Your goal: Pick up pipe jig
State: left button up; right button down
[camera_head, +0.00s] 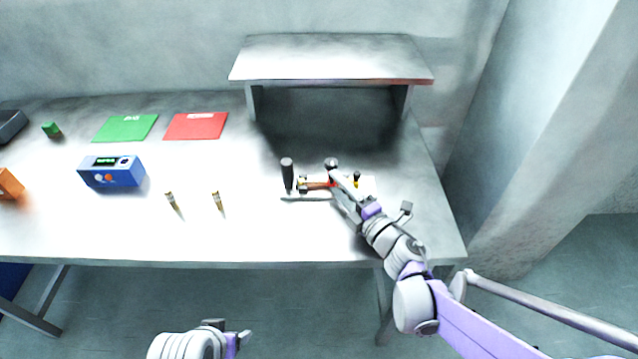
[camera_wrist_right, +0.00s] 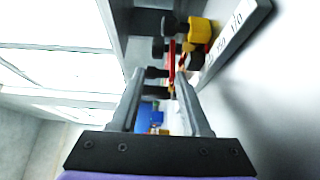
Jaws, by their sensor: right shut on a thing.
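The pipe jig (camera_head: 368,186) lies on the right part of the table, in front of the raised shelf. It has a pale base plate, a copper-coloured pipe and dark knobs. In the right wrist view its white marked edge (camera_wrist_right: 232,42), a yellow part and a red part show close beyond the fingers. My right gripper (camera_head: 335,176) is at the middle of the jig and shut on a part of it; the exact contact is hard to see. My left gripper (camera_head: 230,332) is at the bottom of the head view, off the table's front edge, and its finger gap is unclear.
The grey shelf (camera_head: 330,58) stands behind the jig. A black-handled tool (camera_head: 287,177) is at the jig's left end. Two small brass-coloured items (camera_head: 218,204), a blue meter (camera_head: 112,172), and green (camera_head: 125,128) and red (camera_head: 196,126) mats lie further left.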

jog(key=shift+r, duration=0.1)
pick_arm(q)
notch_tip(320, 180, up, 3)
jog(key=shift+f+p, duration=0.2)
jog(key=shift+p, duration=1.05)
jog(key=c, duration=0.3)
jog(key=shift+s, duration=0.1)
jog(key=shift+c, duration=0.2)
pick_arm(e)
notch_tip(320, 180, up, 10)
jog(key=shift+a, duration=0.2)
